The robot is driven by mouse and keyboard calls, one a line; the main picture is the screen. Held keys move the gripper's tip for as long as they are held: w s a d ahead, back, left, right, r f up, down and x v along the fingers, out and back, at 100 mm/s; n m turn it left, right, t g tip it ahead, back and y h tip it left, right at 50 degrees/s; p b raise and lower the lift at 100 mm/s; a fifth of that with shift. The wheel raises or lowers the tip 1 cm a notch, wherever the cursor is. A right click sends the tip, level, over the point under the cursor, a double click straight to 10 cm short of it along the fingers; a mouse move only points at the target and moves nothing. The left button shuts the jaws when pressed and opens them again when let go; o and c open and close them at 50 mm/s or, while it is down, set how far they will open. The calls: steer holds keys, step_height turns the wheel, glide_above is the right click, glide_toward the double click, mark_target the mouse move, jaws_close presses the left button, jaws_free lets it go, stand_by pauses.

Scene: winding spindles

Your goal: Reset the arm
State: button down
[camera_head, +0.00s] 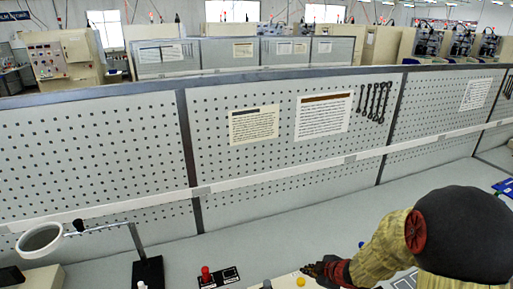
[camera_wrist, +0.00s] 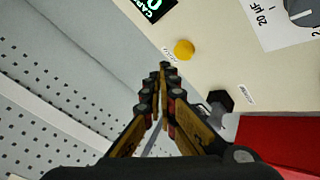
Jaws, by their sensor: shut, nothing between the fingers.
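My gripper (camera_head: 318,269) is at the bottom of the head view, right of centre, low over the bench beside a yellow button (camera_head: 300,281). In the wrist view, my gripper's fingertips (camera_wrist: 165,67) meet with nothing between them. They point toward the yellow button (camera_wrist: 184,49) on a cream panel (camera_wrist: 215,60). I cannot tell whether they touch the panel. My arm (camera_head: 385,250) comes in from the lower right of the head view and hides part of the bench.
The panel bears a black knob (camera_wrist: 220,98), a dial (camera_wrist: 300,10) and a dark display (camera_wrist: 150,8). A grey pegboard (camera_head: 90,150) stands behind the bench. A magnifier (camera_head: 40,238) and a red button (camera_head: 205,273) are at left. Bare bench (camera_head: 270,233) lies between pegboard and panel.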

steer(key=s+d+m+h, duration=0.1)
steer(key=d, duration=0.1)
steer(key=s+d+f+m+g+h, duration=0.1)
steer(key=d, duration=0.1)
steer(key=s+d+f+m+h, duration=0.1)
steer(key=d, duration=0.1)
steer(key=shift+s+f, duration=0.15)
steer(key=shift+f, duration=0.1)
steer(key=s+d+m, duration=0.1)
steer(key=s+d+r+m+g+h, duration=0.1)
steer(key=shift+s+d, duration=0.15)
steer(key=shift+d, duration=0.25)
steer(key=s+d+r+m+g+h, duration=0.2)
steer(key=s+r+m, duration=0.15)
steer(key=s, duration=0.25)
steer(key=s+a+r+m+t+y+b, duration=0.1)
steer(key=s+a+r+m+b, duration=0.1)
steer(key=s+a+r, duration=0.4)
steer(key=s+a+r+m+t+y+b, duration=0.1)
steer(key=s+a+r+m+b, duration=0.2)
steer(key=s+a+r, duration=0.3)
steer(key=s+r, duration=0.5)
steer(key=r, duration=0.1)
steer(key=shift+s+a+r+y, duration=0.15)
steer(key=shift+a+y, duration=0.15)
steer(key=shift+d, duration=0.1)
